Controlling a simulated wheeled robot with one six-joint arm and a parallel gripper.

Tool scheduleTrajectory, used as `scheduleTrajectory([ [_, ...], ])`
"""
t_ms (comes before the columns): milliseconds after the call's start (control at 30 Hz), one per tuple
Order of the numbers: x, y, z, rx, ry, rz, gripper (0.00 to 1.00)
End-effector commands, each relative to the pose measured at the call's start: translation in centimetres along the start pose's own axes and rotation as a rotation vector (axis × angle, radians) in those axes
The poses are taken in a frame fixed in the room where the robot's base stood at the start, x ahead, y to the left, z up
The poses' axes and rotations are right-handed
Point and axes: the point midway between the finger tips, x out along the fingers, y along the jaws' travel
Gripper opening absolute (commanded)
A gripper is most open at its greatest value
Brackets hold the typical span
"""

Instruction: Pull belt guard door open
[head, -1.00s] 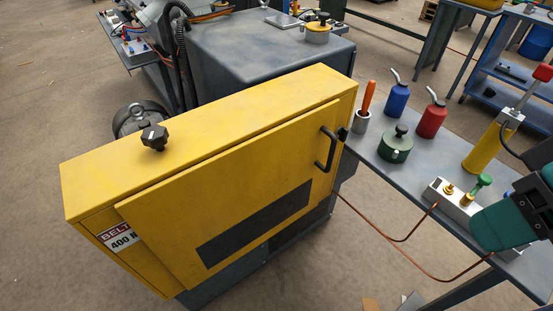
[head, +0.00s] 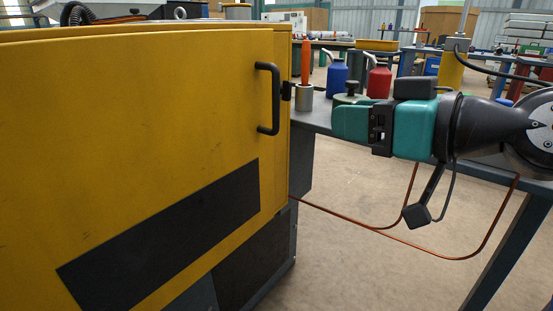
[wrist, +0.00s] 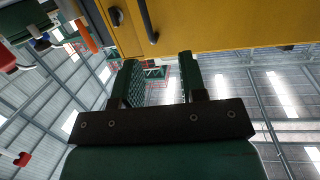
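The yellow belt guard door (head: 150,120) fills the left of the head view, with a dark panel (head: 165,240) low on it. It appears to lie against its housing. Its black bar handle (head: 276,98) stands upright near the door's right edge. The handle also shows at the top of the wrist view (wrist: 148,20). My gripper (head: 338,122) is to the right of the handle, pointing left towards the guard and apart from it. In the wrist view my gripper (wrist: 160,75) has its two green fingers spread with nothing between them. The handle lies beyond the fingertips.
A black latch (head: 287,90) sits at the guard's right edge. Beside it on the bench are a grey cup with an orange-handled tool (head: 305,75), a blue can (head: 337,78) and a red can (head: 379,80). A copper-coloured line (head: 350,220) hangs below my arm.

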Motion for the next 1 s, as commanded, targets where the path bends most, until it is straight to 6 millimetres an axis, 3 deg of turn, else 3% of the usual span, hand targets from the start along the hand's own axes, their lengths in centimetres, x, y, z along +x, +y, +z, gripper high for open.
scheduleTrajectory([
  [33,0.5,0.6,2.2,-0.010,0.043,0.018,0.39],
  [167,0.6,1.4,2.6,-0.031,0.126,0.055,0.39],
  [367,0.9,1.9,2.0,-0.039,0.168,0.073,0.39],
  [600,3.7,1.9,1.0,-0.038,0.161,0.069,0.39],
  [1000,6.7,2.2,0.5,-0.037,0.161,0.074,0.39],
])
